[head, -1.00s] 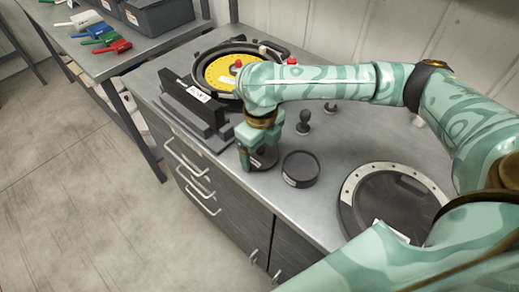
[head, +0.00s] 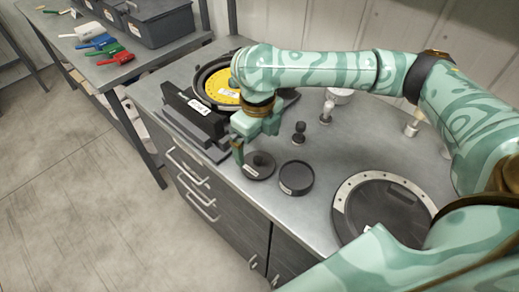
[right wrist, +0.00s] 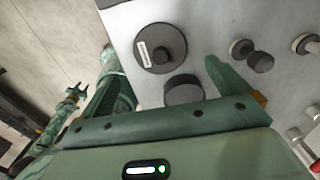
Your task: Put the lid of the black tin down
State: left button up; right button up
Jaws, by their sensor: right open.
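The black lid (head: 259,166), a disc with a knob and a white label, lies flat on the grey counter near its front edge. It also shows in the right wrist view (right wrist: 150,57). The black tin (head: 296,178) stands open just right of it, close beside it. My right gripper (head: 251,146) is open and empty, above and slightly left of the lid, clear of its knob. In the right wrist view its fingers (right wrist: 170,85) are spread. What may be my left gripper (right wrist: 75,93) shows small there; its jaws are too small to read.
The seed meter with its yellow disc (head: 216,85) stands behind and left, partly covered by my arm. A dark stamp-like knob (head: 299,132) stands behind the tin. A large round black cover (head: 390,205) lies to the right. A dark round part (right wrist: 184,90) under my gripper is unclear.

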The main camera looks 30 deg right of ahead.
aim_at(258, 159)
notch_tip(258, 159, up, 5)
jog(key=shift+r+p, duration=0.1)
jog(key=shift+p, duration=0.7)
